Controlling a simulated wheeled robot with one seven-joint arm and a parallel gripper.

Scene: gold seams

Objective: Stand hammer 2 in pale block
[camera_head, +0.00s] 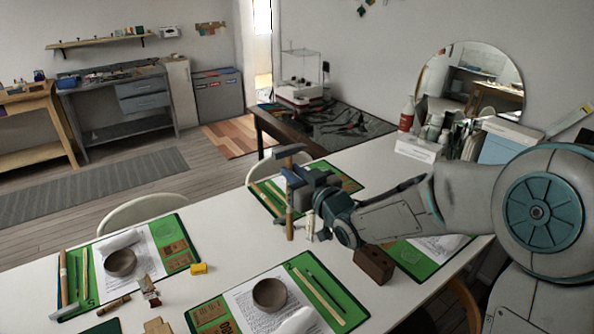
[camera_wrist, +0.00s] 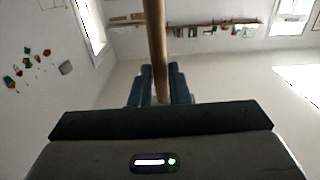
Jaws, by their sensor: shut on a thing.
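A hammer with a grey head and wooden handle (camera_head: 290,222) is held upright above the white table, head at the top. Whether it is hammer 2 I cannot tell. My gripper (camera_head: 293,185) is shut on its handle. In the wrist view the wooden handle (camera_wrist: 156,45) runs between my dark fingers (camera_wrist: 160,88). A light tan block (camera_head: 157,326) is partly cut off at the bottom edge in the head view; it may be the pale block, but I cannot be sure. A dark brown block (camera_head: 374,264) with holes stands on the table to the right of my gripper.
Green mats hold papers and tools; the left mat (camera_head: 180,262) and front mat (camera_head: 345,312) each carry a grey-brown bowl (camera_head: 120,262) (camera_head: 270,294). A small whitish object (camera_head: 310,226) stands by the hammer. Bare table (camera_head: 235,235) lies left of it.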

